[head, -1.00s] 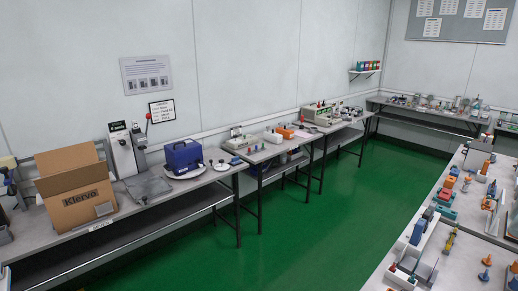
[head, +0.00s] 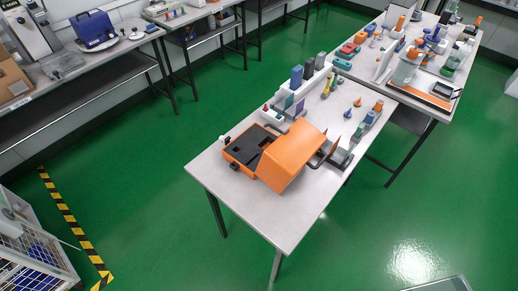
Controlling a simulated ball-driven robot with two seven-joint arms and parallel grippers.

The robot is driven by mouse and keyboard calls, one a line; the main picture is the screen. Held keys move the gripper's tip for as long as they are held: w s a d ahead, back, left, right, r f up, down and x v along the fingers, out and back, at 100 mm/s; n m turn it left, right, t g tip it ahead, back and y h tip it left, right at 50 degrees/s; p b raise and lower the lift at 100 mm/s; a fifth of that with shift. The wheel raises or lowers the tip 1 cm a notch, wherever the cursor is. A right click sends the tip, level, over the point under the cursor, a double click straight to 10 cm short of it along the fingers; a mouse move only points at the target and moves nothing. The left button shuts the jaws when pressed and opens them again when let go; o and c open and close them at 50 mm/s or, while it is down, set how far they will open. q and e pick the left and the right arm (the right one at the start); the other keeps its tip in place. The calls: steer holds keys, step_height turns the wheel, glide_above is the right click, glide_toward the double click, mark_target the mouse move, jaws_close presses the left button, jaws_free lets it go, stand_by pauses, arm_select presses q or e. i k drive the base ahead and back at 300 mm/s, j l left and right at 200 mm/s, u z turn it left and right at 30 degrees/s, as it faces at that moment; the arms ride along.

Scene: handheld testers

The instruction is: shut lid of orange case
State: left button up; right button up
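The orange case (head: 240,160) lies open on the near end of a pale table in the middle of the head view. Its base holds dark foam with cut-outs. Its orange lid (head: 290,155) is raised and tilted over to the right of the base. Part of the case's right side is hidden behind the lid. Neither of my grippers shows in the view.
The pale table (head: 235,200) has bare room in front of the case. Small testers, bottles and stands (head: 320,85) crowd its far part. A second loaded table (head: 400,85) stands behind. Green floor (head: 150,210) is clear around the near table.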

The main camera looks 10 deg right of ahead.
mark_target(278, 165)
steer(key=l+z, duration=0.15)
steer(key=l, duration=0.8)
steer(key=k+l+z, duration=0.2)
steer(key=k+l, duration=0.15)
steer(key=k, duration=0.1)
